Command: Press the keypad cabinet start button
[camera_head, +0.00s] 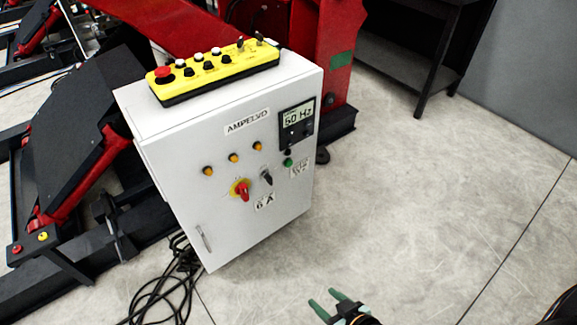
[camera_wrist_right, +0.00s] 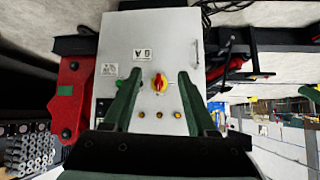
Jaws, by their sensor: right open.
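The white keypad cabinet (camera_head: 190,150) stands upright on the floor in the head view. Its front carries a black keypad (camera_head: 298,125) reading "50 Hz". A small green button (camera_head: 288,162) sits below the keypad, and a black knob (camera_head: 267,177) and a red-and-yellow rotary switch (camera_head: 241,190) are to its left. My right gripper (camera_head: 328,301) is open and empty, in front of the cabinet and apart from it. In the right wrist view the cabinet (camera_wrist_right: 190,40) appears upside down beyond the open fingers, and one finger partly covers the green button area. My left gripper is not in view.
A yellow control box (camera_head: 215,72) with a red mushroom button lies on top of the cabinet. Red and black machinery (camera_head: 100,130) stands behind and left. Black cables (camera_head: 165,285) lie at the cabinet's lower left. The concrete floor (camera_head: 420,200) to the right is clear.

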